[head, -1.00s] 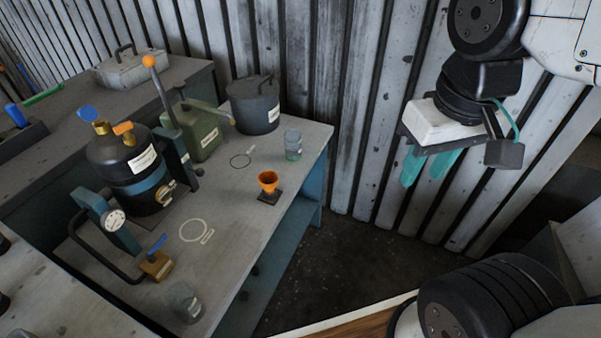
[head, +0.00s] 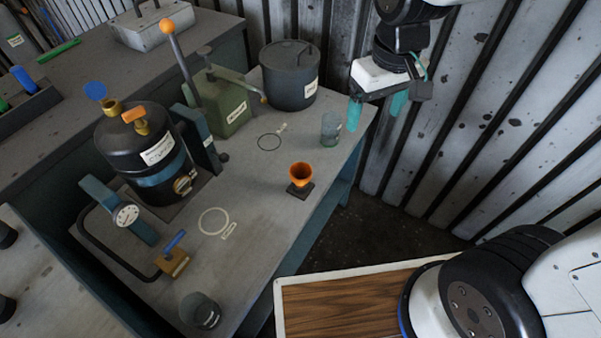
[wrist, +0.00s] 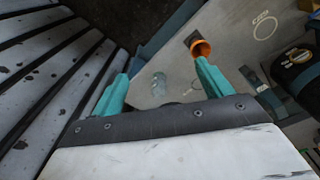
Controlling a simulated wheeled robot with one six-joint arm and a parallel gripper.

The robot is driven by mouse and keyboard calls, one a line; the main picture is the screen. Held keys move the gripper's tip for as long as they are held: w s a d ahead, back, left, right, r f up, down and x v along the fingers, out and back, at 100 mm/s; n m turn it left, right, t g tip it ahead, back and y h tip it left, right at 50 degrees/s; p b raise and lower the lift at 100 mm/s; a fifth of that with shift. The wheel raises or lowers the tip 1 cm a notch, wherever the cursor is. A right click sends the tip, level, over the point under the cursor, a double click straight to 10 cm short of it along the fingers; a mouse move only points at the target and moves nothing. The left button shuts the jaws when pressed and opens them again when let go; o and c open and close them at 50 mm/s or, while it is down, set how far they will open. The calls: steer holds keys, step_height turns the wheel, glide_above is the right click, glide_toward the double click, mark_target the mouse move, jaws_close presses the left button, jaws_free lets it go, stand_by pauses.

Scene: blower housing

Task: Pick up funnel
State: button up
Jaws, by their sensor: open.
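The orange funnel (head: 300,173) stands upright on a small dark square base on the grey bench, near the bench's right edge. In the wrist view the funnel (wrist: 201,47) shows just beyond the tip of the right teal finger. My gripper (head: 376,112) is open and empty, with its teal fingers pointing down. It is above and to the right of the funnel in the head view, apart from it. In the wrist view my gripper (wrist: 160,75) has a wide gap between its fingers.
A clear beaker (head: 331,129) stands close to my gripper, between it and the funnel. Another glass (head: 200,311) is at the front.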

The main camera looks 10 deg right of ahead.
steer(key=w+a+f+n, duration=0.2)
steer(key=w+a+f, duration=0.25)
steer(key=f, duration=0.25)
steer(key=n, duration=0.1)
glide_toward(300, 171)
steer(key=shift+w+d+f+g, duration=0.15)
steer(key=shift+w+d+f, duration=0.1)
steer(key=shift+d+f, duration=0.25)
steer(key=shift+w+d+f+g, duration=0.15)
steer(key=shift+w+d+f, duration=0.15)
steer(key=shift+d, duration=0.3)
steer(key=shift+n, duration=0.4)
steer(key=f, duration=0.3)
steer(key=a+f, duration=0.1)
steer(key=f, duration=0.3)
steer(key=a+f, duration=0.1)
steer(key=f, duration=0.2)
steer(key=shift+s+a+f, duration=0.15)
steer(key=shift+a+f, duration=0.05)
steer(key=shift+f, duration=0.2)
steer(key=c, duration=0.8)
